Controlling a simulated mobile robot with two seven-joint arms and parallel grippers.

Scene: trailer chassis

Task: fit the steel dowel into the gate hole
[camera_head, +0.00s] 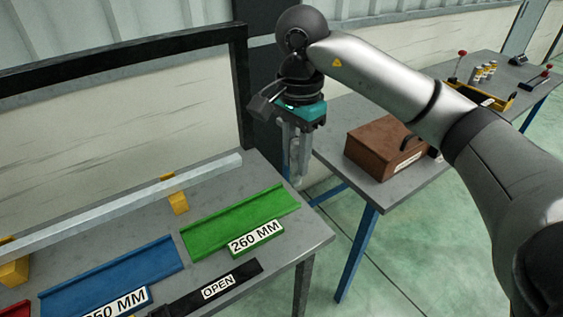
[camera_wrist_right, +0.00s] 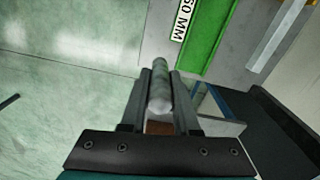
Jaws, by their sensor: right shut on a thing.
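My right gripper (camera_head: 297,160) points down in the head view, just past the right end of the grey bench. It is shut on the steel dowel (camera_wrist_right: 160,88), a round grey pin that shows clearly between the two fingers (camera_wrist_right: 160,100) in the right wrist view. In the head view I cannot clearly separate the dowel from the fingers. A black upright frame (camera_head: 243,95) stands at the back of the grey bench, left of the gripper; I cannot tell whether it is the gate. I see no gate hole. My left gripper is not in view.
The grey bench (camera_head: 300,225) holds a green 260 MM tray (camera_head: 232,222), a blue tray (camera_head: 115,275), a black OPEN strip (camera_head: 240,278) and a long metal bar (camera_head: 110,208) on yellow blocks. A brown box (camera_head: 385,148) stands on the right-hand table.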

